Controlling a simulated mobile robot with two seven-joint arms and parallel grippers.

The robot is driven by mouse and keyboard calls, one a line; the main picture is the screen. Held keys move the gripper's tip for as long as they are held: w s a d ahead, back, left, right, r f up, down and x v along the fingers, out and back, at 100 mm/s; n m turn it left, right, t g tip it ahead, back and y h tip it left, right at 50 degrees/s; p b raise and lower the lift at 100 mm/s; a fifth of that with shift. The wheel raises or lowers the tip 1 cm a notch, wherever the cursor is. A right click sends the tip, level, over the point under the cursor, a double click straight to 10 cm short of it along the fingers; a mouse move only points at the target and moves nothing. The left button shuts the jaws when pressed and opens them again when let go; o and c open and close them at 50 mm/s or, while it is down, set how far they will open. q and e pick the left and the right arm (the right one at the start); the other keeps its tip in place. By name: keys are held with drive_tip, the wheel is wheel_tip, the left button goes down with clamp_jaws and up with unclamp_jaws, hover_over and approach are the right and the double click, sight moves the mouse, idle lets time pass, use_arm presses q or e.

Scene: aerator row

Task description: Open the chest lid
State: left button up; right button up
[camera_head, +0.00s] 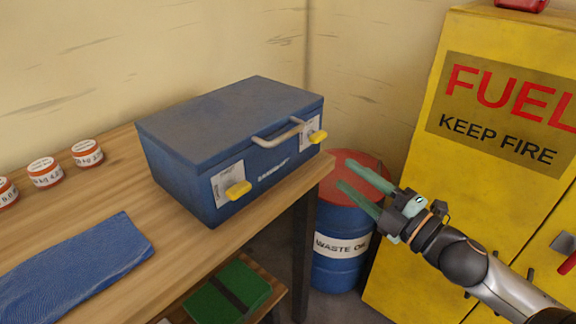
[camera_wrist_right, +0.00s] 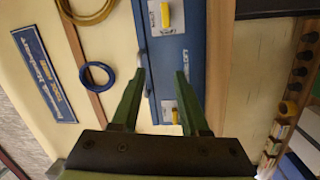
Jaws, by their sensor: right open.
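The blue chest (camera_head: 230,125) stands on the wooden bench with its lid (camera_head: 232,112) shut. A grey handle (camera_head: 278,134) sits on its front, between two yellow latches (camera_head: 238,189) (camera_head: 318,136). My right gripper (camera_head: 343,174) is open and empty, to the right of the chest's front corner and apart from it in the head view. In the right wrist view, the chest (camera_wrist_right: 192,65) lies beyond the open fingers (camera_wrist_right: 160,75), with both latches showing. My left gripper is in neither view.
Several small tins (camera_head: 88,152) and a blue cloth (camera_head: 75,262) lie on the bench (camera_head: 170,250) left of the chest. A blue waste-oil drum (camera_head: 338,262) and a yellow fuel cabinet (camera_head: 415,215) stand to the right. A green case (camera_head: 228,292) lies on a lower shelf.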

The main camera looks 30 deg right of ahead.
sight(288, 135)
drive_tip(key=shift+w+a+r+n+y+b, duration=0.2)
drive_tip(key=shift+w+a+r+n+y, duration=0.3)
drive_tip(key=shift+w+a+r+n, duration=0.45)
drive_tip(key=shift+w+a+r+n+y+b, duration=0.2)
drive_tip(key=shift+w+a+r+n+y, duration=0.3)
drive_tip(key=shift+w+a+r, duration=0.5)
drive_tip(key=shift+w+a+r+n+y+b, duration=0.2)
drive_tip(key=shift+w+a+r+n+y, duration=0.4)
drive_tip(key=shift+w+a, duration=0.55)
drive_tip(key=shift+p+x, duration=0.4)
drive_tip(key=shift+x, duration=1.9)
clamp_jaws()
